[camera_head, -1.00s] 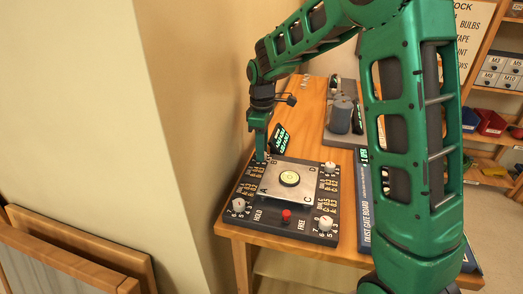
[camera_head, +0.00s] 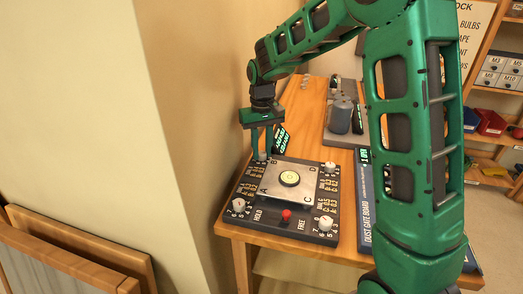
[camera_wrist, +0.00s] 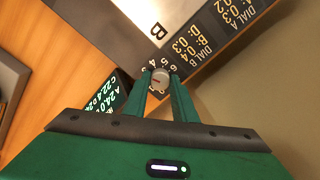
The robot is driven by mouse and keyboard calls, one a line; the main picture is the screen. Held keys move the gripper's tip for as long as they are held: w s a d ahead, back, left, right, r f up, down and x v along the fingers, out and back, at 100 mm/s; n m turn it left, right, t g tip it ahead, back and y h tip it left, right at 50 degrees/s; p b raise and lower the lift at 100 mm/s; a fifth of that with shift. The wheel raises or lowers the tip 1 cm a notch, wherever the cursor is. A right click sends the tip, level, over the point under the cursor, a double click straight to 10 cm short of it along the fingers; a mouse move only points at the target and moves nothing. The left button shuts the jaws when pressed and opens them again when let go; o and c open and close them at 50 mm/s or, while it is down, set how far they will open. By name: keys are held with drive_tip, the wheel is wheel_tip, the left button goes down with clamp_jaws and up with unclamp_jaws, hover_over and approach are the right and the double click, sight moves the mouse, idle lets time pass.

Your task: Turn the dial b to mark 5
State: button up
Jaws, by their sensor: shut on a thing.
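Dial b (camera_wrist: 161,78) is a small pale round knob with a red line, beside the letter B in the wrist view. Printed numerals curve around it, with 5 and 6 at its upper side. The red line's exact reading is too small to tell. My gripper (camera_wrist: 160,92) has one finger on each side of the knob and is shut on it. In the head view my gripper (camera_head: 262,157) points down at the far left corner of the dial board (camera_head: 252,225), hiding dial b there.
The board also has other white dials (camera_head: 239,205), a metal plate (camera_head: 272,187) with a round yellow-green level (camera_head: 289,179), and a red button (camera_head: 286,215). A small display (camera_head: 281,138) stands behind. A wall is close on the left. The dust gate board (camera_head: 364,205) lies right.

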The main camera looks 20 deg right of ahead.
sight(262, 153)
drive_tip(key=m, duration=0.3)
drive_tip(key=shift+m, duration=0.3)
drive_tip(key=m, duration=0.4)
drive_tip(key=shift+m, duration=0.3)
drive_tip(key=m, duration=0.3)
drive_tip(key=shift+m, duration=2.1)
drive_tip(key=o, duration=1)
drive_tip(key=shift+o, duration=0.2)
wheel_tip(262, 153, up, 11)
